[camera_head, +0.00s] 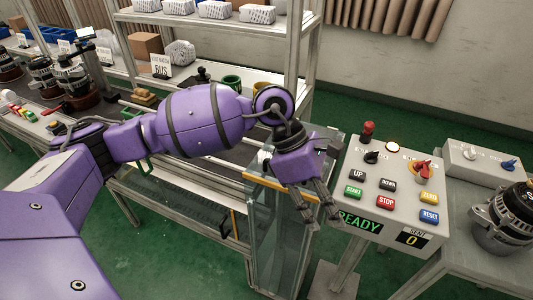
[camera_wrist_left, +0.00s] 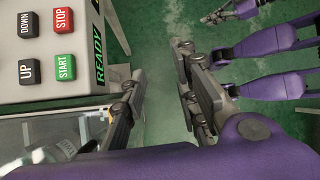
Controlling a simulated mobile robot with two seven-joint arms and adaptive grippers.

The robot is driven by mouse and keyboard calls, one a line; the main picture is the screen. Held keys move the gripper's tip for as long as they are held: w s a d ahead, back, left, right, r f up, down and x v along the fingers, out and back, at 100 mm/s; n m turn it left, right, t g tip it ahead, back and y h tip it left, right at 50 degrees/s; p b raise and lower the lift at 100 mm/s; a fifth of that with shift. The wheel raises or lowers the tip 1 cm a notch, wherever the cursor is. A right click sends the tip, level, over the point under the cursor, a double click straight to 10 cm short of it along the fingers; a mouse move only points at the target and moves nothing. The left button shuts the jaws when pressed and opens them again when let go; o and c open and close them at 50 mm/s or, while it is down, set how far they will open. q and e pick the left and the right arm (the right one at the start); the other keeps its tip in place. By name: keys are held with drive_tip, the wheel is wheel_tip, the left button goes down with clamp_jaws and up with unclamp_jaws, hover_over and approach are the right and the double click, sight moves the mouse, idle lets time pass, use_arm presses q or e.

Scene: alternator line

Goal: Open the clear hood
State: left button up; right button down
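Clear panels in metal frames, which look like the hood (camera_head: 275,235), stand below and beside my left gripper in the head view. A yellow-tan bar runs along their top edge. The lower left of the left wrist view also shows clear panelling (camera_wrist_left: 50,135). My left gripper (camera_head: 318,212) points down between the panels and the control box; its fingers are spread and empty in the wrist view (camera_wrist_left: 160,75). I cannot tell whether it touches the hood, or whether the hood is open. My right gripper (camera_wrist_left: 222,55) shows at the upper right of the wrist view, fingers apart and empty.
A control box (camera_head: 392,190) with coloured buttons and a green READY display stands just right of my left gripper. An alternator (camera_head: 505,215) sits on the right-hand bench. A shelf rack (camera_head: 301,50) rises behind my left arm.

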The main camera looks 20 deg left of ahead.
use_arm(q)
drive_tip(key=w+a+r+m+t+y, duration=0.1)
drive_tip(key=w+a+r+t+y, duration=0.2)
drive_tip(key=a, duration=0.4)
drive_tip(key=w+a+r+m+t+y, duration=0.1)
drive_tip(key=w+a+r+y, duration=0.3)
drive_tip(key=w+a, duration=0.2)
drive_tip(key=f, duration=0.2)
drive_tip(key=w+f, duration=0.1)
drive_tip(key=f, duration=0.4)
drive_tip(key=shift+w+a, duration=0.15)
drive_tip(key=shift+w, duration=0.1)
clamp_jaws()
drive_tip(key=shift+w+r, duration=0.1)
